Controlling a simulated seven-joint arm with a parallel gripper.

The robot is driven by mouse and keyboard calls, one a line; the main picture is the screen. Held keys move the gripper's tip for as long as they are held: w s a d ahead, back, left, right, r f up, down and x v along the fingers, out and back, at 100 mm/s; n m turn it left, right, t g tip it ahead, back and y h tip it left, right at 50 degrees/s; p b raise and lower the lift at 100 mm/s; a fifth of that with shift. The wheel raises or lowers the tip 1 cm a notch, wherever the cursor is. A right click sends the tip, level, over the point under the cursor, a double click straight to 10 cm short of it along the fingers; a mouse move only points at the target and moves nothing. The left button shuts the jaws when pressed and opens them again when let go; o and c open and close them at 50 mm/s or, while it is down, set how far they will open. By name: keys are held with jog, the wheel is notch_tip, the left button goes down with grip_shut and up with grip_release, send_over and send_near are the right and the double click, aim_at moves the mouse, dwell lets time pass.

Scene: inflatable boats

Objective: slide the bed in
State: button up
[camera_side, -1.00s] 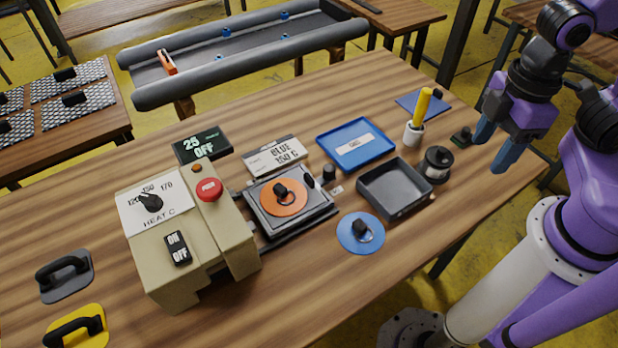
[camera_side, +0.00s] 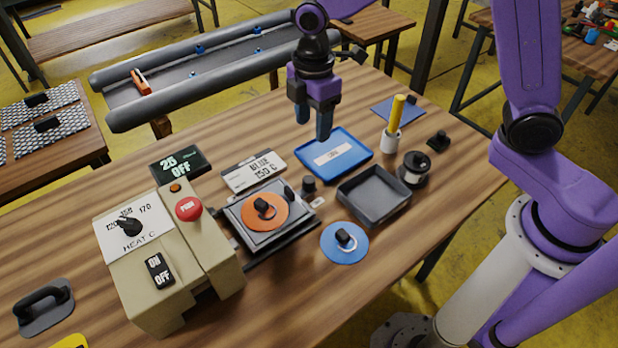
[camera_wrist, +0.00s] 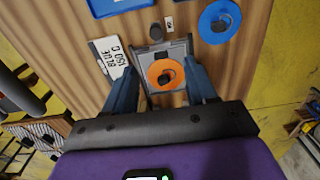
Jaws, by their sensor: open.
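The bed (camera_side: 238,212) is a grey square plate with an orange disc (camera_side: 258,221) on it, bearing a black knob. It sits on dark rails (camera_side: 282,247) to the right of the beige heat press (camera_side: 168,285), outside it. A black upright knob (camera_side: 308,184) stands at the bed's right end. In the wrist view the bed (camera_wrist: 183,49) shows between my fingers, with the upright knob (camera_wrist: 155,32) beyond it. My gripper (camera_side: 312,130) is open and empty, pointing down, above the table behind the bed. Its fingers (camera_wrist: 162,82) touch nothing.
The press carries a dial, a red button (camera_side: 189,208) and an ON/OFF switch (camera_side: 160,270); a display (camera_side: 180,163) reads 25 OFF.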

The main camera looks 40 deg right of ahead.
aim_at(308, 179)
jog(key=f, duration=1.2)
jog(key=w+f, duration=0.1)
jog(key=f, duration=0.4)
jog(key=shift+a+f, duration=0.1)
jog(key=shift+f, duration=0.3)
jog(key=shift+a, duration=0.1)
grip_shut()
